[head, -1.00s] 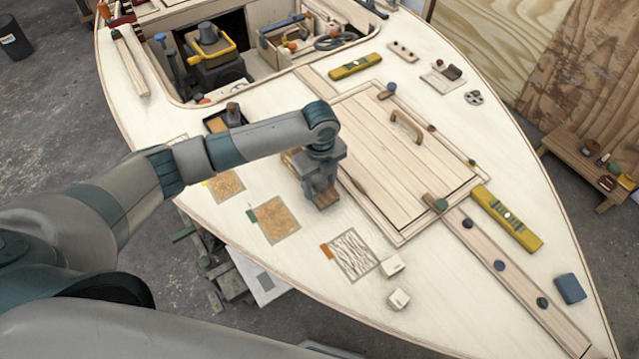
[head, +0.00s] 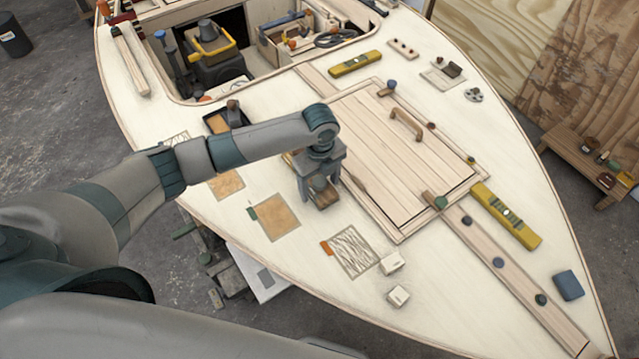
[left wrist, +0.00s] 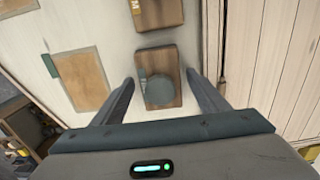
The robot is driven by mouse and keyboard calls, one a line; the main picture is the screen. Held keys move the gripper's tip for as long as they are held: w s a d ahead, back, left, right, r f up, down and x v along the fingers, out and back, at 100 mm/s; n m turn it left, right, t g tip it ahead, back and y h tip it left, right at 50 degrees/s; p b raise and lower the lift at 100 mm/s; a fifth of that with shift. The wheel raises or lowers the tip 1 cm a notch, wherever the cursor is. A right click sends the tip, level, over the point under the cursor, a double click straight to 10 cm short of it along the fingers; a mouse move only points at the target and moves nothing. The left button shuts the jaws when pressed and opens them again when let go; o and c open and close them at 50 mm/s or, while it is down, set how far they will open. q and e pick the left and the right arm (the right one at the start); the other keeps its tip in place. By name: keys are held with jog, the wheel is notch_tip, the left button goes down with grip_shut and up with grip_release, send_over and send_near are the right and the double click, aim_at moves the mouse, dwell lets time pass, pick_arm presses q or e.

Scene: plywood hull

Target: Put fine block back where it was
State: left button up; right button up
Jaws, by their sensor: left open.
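My left gripper (head: 322,200) is open above the deck, left of the hatch. In the left wrist view its fingers (left wrist: 167,85) stand on both sides of a wooden block (left wrist: 158,96) with a round grey knob. In the head view this block (head: 322,190) is partly hidden by the gripper. A second wooden block (left wrist: 157,12) lies just beyond it, cut off by the frame edge. I cannot read the marks on the blocks, so which one is the fine block is unclear. My right gripper is not in view.
Marked rectangles lie on the deck: a wavy-grained one (head: 352,251) with an orange tab and a tan one (head: 274,218) with a green tab. Two small white blocks (head: 391,263) lie nearby. The hatch (head: 400,150) with its handle is close on the right. A dark tray (head: 215,122) stands behind the arm.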

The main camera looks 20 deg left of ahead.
aim_at(319, 181)
pick_arm(q)
jog(key=shift+r, duration=0.55)
notch_tip(319, 181, up, 10)
jog(key=b, duration=0.3)
jog(key=shift+b, duration=0.4)
jog(key=shift+r, duration=0.55)
jog(key=shift+s, duration=0.1)
